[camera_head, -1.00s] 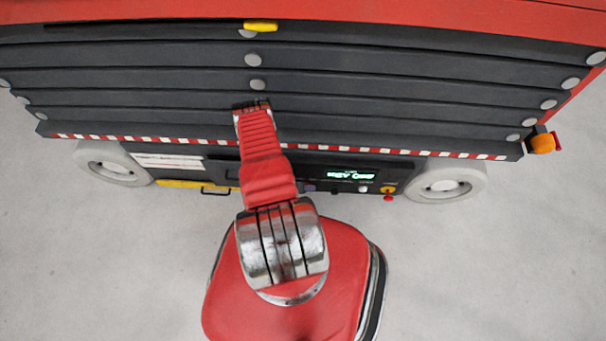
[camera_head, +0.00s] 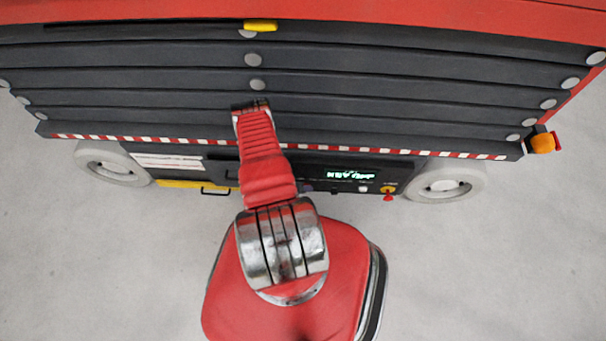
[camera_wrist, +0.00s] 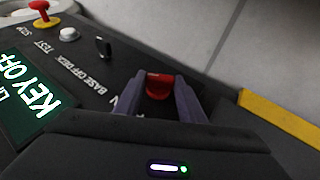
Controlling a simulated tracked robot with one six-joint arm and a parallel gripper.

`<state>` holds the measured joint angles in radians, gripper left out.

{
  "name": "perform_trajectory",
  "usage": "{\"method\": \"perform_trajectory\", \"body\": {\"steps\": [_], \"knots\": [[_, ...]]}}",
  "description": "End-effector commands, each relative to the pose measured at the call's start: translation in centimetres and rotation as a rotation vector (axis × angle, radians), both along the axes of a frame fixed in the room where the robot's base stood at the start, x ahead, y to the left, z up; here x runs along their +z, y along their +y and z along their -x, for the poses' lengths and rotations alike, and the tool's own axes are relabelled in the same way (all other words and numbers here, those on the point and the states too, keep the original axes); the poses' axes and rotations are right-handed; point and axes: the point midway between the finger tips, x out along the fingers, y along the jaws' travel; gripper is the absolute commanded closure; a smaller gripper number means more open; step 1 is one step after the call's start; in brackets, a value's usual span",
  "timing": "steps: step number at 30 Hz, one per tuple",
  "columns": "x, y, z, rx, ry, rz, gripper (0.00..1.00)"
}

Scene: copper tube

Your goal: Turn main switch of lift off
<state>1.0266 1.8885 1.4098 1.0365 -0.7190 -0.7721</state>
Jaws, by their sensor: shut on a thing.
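A red switch knob (camera_wrist: 158,88) stands on the lift's black control panel in the wrist view. I take it for the main switch; its label is mostly covered. My gripper (camera_wrist: 158,80) has its two grey-purple fingers on either side of the knob and is shut on it. In the head view my arm hides the gripper and the knob. The lit display (camera_wrist: 35,90) reads "KEY OFF" in the wrist view; its green text also shows in the head view (camera_head: 351,175).
A black key switch (camera_wrist: 103,46) marked "BASE OFF DECK" is beside the gripper. Beyond it are a white button (camera_wrist: 69,34) marked "TEST" and a red stop button (camera_wrist: 41,10) on yellow. A yellow edge (camera_wrist: 280,118) lies right. Grey floor surrounds the lift.

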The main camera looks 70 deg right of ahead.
Motion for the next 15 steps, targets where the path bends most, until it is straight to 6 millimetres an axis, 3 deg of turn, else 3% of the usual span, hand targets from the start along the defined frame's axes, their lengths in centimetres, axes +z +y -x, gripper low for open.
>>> {"method": "perform_trajectory", "body": {"steps": [15], "knots": [[-0.27, -0.21, -0.46, 0.003, 0.162, 0.044, 0.86]]}}
